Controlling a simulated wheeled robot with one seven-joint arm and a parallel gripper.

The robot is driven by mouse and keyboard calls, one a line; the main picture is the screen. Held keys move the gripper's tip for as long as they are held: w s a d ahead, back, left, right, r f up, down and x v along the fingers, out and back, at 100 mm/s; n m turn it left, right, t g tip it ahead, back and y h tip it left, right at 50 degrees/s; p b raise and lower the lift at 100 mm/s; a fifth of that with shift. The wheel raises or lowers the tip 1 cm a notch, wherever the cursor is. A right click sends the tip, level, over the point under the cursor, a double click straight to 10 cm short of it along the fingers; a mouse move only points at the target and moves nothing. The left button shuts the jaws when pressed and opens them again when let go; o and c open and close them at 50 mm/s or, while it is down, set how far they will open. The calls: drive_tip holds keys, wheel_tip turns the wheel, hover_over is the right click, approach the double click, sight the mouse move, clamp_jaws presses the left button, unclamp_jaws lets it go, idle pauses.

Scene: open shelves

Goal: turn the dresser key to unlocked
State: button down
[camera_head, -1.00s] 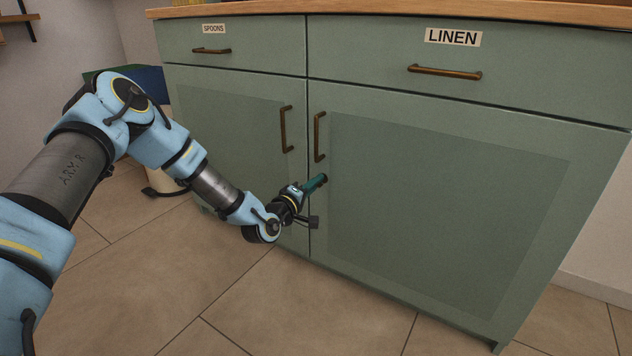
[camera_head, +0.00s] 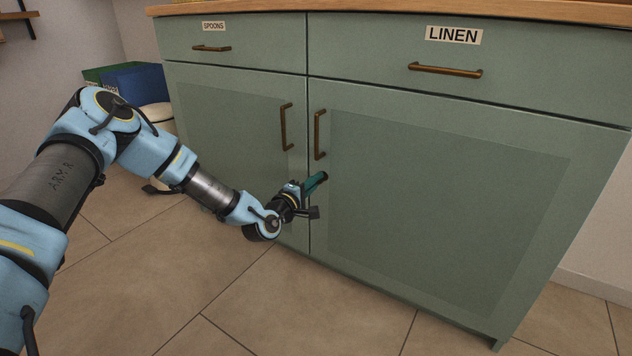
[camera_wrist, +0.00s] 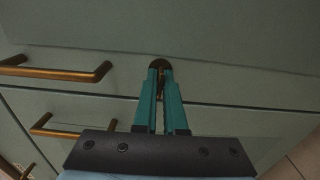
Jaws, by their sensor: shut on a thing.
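The green dresser (camera_head: 440,215) fills most of the head view, with drawers labelled SPOONS and LINEN above two doors. My gripper (camera_head: 319,181) is at the right door, just below its handle and beside the seam between the doors. In the wrist view its two teal fingers (camera_wrist: 160,85) are shut on a small brass key (camera_wrist: 161,81). The key stands at a dark round lock plate (camera_wrist: 160,63) on the door face. The fingers hide most of the key, so I cannot tell its turn angle. In the head view the key and lock are hidden by my gripper.
Brass door handles (camera_head: 320,135) and (camera_head: 286,127) stand out above my gripper. They also show at left in the wrist view (camera_wrist: 65,74). Blue and green boxes (camera_head: 137,82) sit behind my arm. The tiled floor before the dresser is clear.

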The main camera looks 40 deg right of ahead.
drive_tip(key=c, duration=1)
unclamp_jaws()
drive_tip(key=p+v, duration=0.2)
drive_tip(key=v, duration=0.9)
drive_tip(key=shift+p, duration=0.3)
